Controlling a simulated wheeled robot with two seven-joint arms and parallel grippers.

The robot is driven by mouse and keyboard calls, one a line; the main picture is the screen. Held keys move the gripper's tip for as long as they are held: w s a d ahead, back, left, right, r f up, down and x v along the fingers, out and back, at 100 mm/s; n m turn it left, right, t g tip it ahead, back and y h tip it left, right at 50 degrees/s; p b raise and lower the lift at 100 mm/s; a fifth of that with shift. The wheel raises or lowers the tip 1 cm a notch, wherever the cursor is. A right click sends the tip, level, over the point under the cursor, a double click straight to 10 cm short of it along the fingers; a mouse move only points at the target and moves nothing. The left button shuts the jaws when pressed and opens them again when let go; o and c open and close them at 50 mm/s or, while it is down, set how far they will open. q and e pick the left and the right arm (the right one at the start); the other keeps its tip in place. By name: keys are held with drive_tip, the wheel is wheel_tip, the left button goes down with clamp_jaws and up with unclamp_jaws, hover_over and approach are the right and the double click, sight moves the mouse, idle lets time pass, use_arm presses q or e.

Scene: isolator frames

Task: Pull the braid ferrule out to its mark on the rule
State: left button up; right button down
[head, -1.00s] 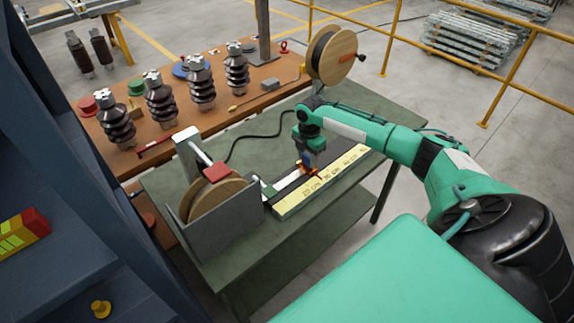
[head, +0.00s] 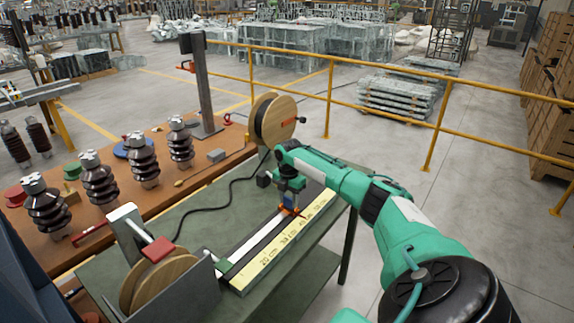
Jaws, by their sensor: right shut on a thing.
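The rule (head: 275,252) is a long yellow strip with dark centimetre marks, lying along the green bench. A pale flat braid (head: 255,238) runs beside it from the wooden reel (head: 160,282) at the near left end. My right gripper (head: 288,210) comes down over the far part of this track and is shut at the braid's far end. An orange piece shows at its fingertips; the ferrule itself is too small and covered to make out clearly. The exact mark level with it cannot be read. My left gripper is not in view.
A grey bracket with a red block (head: 158,249) stands at the reel. A second wooden spool (head: 273,120) stands at the bench's far end. Several brown insulators (head: 98,180) line the orange table at left. A black cable (head: 215,190) lies on the bench. Yellow railings (head: 330,90) stand behind.

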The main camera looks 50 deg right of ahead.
sight(289, 198)
drive_tip(key=c, duration=0.8)
unclamp_jaws()
drive_tip(key=shift+c, duration=0.2)
drive_tip(key=shift+r, duration=0.55)
wheel_tip(289, 198, up, 13)
drive_tip(key=b, duration=0.3)
drive_tip(key=shift+f, duration=0.2)
